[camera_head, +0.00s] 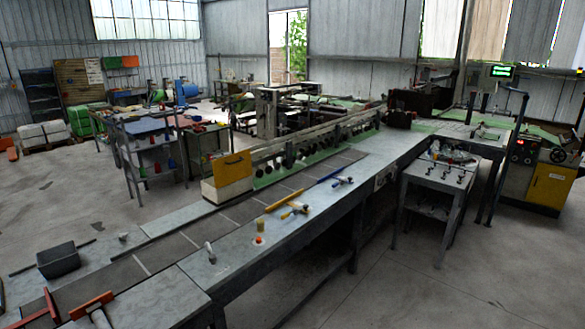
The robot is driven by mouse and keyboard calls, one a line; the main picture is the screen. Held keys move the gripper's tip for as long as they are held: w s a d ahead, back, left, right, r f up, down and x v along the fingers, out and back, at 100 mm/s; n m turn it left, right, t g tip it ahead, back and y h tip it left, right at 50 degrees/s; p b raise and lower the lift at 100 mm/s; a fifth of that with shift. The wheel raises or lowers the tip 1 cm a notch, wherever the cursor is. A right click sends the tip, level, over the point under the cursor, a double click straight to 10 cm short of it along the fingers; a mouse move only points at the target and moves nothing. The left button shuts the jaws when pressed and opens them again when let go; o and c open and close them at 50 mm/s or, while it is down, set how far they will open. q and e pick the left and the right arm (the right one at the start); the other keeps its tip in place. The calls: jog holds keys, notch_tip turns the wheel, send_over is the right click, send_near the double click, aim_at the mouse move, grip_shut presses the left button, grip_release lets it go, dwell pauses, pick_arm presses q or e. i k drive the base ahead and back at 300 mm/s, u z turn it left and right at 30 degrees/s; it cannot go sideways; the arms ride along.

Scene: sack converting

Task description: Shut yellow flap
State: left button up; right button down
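A yellow panel with a dark handle-like mark (233,168) forms the face of a pale box on the long workbench, left of the picture's middle. It looks upright, but I cannot tell whether it is fully closed. A second yellow panel (552,187) is on the front of the machine at the far right, low down below its dark control face. It looks roughly flush with the machine's body. I cannot tell which of the two is the yellow flap. Neither of my grippers shows in this view.
The long workbench (300,230) runs diagonally from lower left to upper right. A yellow rod (284,200) and several small tools lie on it. A small grey table (440,176) stands left of the right-hand machine. The floor (480,280) at lower right is clear.

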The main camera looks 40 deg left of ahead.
aim_at(235, 167)
jog(key=z, duration=0.05)
jog(key=i, duration=0.75)
jog(key=u, duration=0.5)
jog(key=i, duration=1.35)
jog(key=u, duration=1.7)
jog(key=i, duration=0.75)
jog(key=u, duration=0.75)
